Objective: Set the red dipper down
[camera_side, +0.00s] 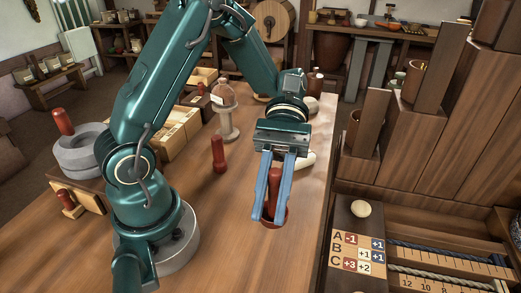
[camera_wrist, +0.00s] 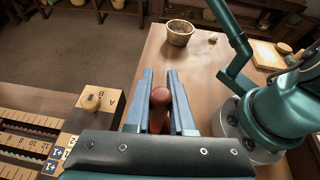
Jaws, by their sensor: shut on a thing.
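The red dipper (camera_side: 273,188) has an upright handle and a wider cup-like lower end. My gripper (camera_side: 266,215) points down and is shut on the dipper, with a blue finger on each side. In the wrist view my gripper (camera_wrist: 160,108) has the dipper's rounded red top (camera_wrist: 160,96) between its fingers. The dipper is over the wooden table (camera_side: 240,250), near its right edge. I cannot tell whether its lower end touches the table.
Left of the dipper stand a red peg-like piece (camera_side: 218,156) and a brown vessel on a pale stand (camera_side: 226,112). A grey quern stone (camera_side: 82,152) is farther left. A lettered board (camera_side: 358,250) lies to the right. The front tabletop is clear.

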